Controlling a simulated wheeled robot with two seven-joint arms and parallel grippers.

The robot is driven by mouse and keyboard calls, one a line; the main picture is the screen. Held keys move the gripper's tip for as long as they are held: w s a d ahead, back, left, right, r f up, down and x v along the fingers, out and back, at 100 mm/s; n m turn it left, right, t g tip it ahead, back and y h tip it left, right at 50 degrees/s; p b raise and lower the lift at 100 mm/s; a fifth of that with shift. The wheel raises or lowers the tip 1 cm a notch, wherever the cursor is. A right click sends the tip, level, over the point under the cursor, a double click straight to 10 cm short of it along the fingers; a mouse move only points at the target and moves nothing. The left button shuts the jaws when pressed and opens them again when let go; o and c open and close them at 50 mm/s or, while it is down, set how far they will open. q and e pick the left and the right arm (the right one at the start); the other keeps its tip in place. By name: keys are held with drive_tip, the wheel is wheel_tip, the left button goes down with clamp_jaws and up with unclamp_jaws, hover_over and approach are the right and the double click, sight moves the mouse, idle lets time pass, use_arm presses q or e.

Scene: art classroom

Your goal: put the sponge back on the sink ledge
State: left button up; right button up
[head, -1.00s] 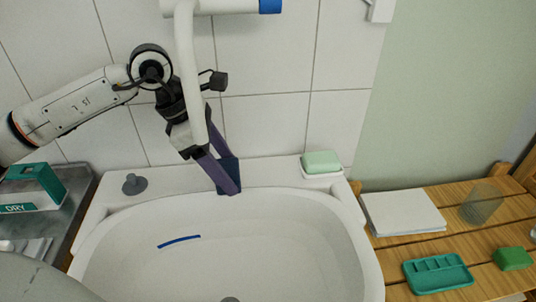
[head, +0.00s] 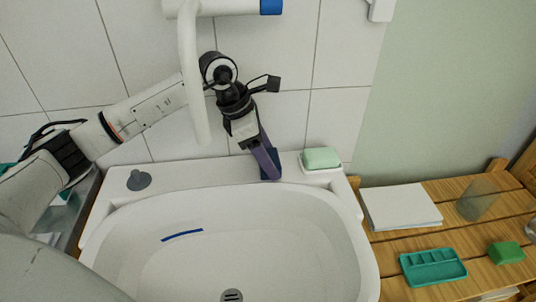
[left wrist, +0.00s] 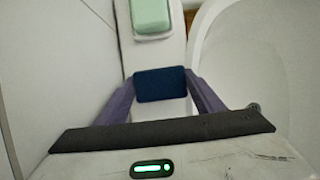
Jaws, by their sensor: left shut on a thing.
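The dark blue sponge (head: 275,162) is between the purple fingers of my left gripper (head: 268,163), which is shut on it. In the left wrist view the sponge (left wrist: 161,84) sits across the two fingertips (left wrist: 162,92). It is at the back of the sink, at the sink ledge (head: 205,172), just left of the soap dish. I cannot tell whether it touches the ledge. My right gripper is not in view.
A mint soap (head: 322,158) in a white dish (head: 321,170) stands right of the sponge. A grey plug (head: 138,181) lies on the ledge's left end. The white tap (head: 190,75) hangs over the basin (head: 270,235). A wooden bench (head: 400,240) stands right.

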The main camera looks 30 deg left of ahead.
use_arm(q)
drive_tip(key=shift+f, duration=0.15)
drive_tip(key=o, duration=1)
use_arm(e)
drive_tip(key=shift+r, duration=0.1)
use_arm(q)
drive_tip(key=shift+a+r, duration=0.1)
drive_tip(key=shift+r, duration=0.3)
drive_tip(key=v, duration=0.5)
drive_tip(key=s+a, duration=0.2)
drive_tip(key=a, duration=0.1)
drive_tip(key=s+a+b, duration=0.1)
drive_tip(key=s+a, duration=0.1)
drive_tip(key=s+a+b, duration=0.1)
drive_tip(key=s+a, duration=0.1)
drive_tip(key=a, duration=0.1)
drive_tip(key=shift+s+a+f, duration=0.3)
drive_tip(key=shift+a+f, duration=0.05)
drive_tip(key=shift+s+a+r+b, duration=0.15)
drive_tip(key=shift+s+a+b, duration=0.15)
drive_tip(key=shift+s+a, duration=0.1)
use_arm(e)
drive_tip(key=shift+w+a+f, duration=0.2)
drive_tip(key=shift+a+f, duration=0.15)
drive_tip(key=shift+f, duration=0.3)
